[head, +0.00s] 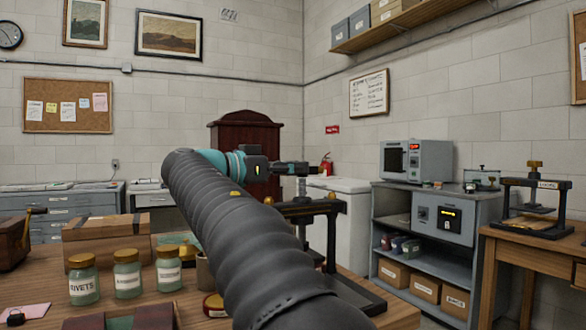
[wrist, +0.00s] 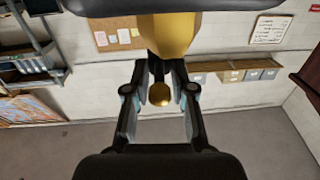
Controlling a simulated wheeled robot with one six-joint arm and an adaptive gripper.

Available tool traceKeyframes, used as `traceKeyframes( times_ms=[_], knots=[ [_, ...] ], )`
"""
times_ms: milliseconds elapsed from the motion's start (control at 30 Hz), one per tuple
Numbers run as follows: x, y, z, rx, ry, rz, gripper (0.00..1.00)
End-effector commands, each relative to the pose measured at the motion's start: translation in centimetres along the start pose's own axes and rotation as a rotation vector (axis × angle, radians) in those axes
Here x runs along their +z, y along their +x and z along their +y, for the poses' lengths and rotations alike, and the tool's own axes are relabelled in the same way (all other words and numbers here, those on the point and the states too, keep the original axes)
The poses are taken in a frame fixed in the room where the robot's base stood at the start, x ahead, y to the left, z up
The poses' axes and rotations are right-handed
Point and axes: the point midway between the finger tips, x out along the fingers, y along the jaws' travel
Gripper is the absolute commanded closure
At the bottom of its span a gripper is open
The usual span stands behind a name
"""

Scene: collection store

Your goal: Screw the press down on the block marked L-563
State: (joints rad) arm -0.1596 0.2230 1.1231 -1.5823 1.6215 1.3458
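A black press (head: 331,240) stands at the right end of the near wooden table, partly hidden behind my arm. Brass shows at its crossbar. My gripper (head: 303,169) is just above that crossbar, pointing right. In the wrist view my gripper (wrist: 159,78) is open, with a brass ball knob (wrist: 160,95) showing between its fingers and a larger brass part (wrist: 170,35) beyond the tips. I see no clear contact. A second black press (head: 541,222) with a brass top and a pale label stands on the right table; its marking is too small to read. I cannot make out a block marked L-563.
Several labelled jars (head: 127,277), a wooden box (head: 106,242) and small items crowd the near table's left side. A grey shelf unit (head: 440,243) with instruments stands between it and the right table (head: 500,245). The wrist view appears upside down.

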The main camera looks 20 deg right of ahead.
Motion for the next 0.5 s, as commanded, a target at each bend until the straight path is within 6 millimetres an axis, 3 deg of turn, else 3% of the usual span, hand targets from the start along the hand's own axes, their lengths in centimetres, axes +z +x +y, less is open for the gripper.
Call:
traceKeyframes(
  times_ms=[167,500],
  knots=[
    [-0.18,0.03,-0.13,0.022,-0.001,0.0,1.0],
    [-0.27,0.13,-0.77,0.245,0.0,0.003,1.0]
  ],
)
